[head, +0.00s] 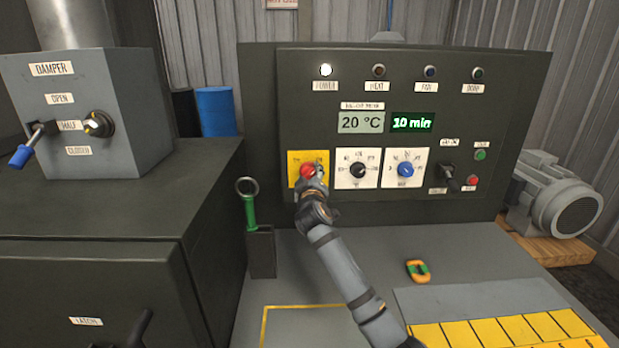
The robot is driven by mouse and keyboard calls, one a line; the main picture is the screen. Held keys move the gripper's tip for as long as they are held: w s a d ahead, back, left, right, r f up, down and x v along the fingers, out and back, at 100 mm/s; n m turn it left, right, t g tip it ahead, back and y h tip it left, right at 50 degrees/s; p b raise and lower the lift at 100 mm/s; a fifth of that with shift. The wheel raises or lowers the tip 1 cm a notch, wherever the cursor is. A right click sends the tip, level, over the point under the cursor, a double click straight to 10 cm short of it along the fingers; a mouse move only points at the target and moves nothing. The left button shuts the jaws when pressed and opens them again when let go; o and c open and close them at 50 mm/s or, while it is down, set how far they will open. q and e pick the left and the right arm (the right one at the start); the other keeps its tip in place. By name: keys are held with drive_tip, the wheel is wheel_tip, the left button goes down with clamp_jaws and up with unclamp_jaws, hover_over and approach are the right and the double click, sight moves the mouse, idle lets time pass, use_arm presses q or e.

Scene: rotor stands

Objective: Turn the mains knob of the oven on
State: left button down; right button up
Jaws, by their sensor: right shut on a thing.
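The oven's control panel (480,115) stands upright at the back. The mains knob (307,170) is red, on a yellow plate (294,156) at the panel's lower left. My right gripper (313,174) is at the knob and shut on it. The gripper hides part of the knob and plate, so I cannot read the knob's setting. The power lamp (326,70) at the top left glows white. The displays read 20 °C (361,122) and 10 min (412,122). My left gripper is not in view.
A white-plated dial (358,170) and a blue dial (405,170) sit close right of the mains knob. A green-handled tool (250,215) stands in a holder at left. An orange-green ring (418,270) lies on the bench. A motor (560,200) is at right.

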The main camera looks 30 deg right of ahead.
drive_tip(key=shift+f, duration=0.35)
drive_tip(key=o, duration=0.8)
drive_tip(key=shift+o, duration=1.1)
drive_tip(key=shift+s+r, duration=0.1)
drive_tip(key=shift+r, duration=0.1)
drive_tip(key=shift+a, duration=0.1)
drive_tip(key=v, duration=1.2)
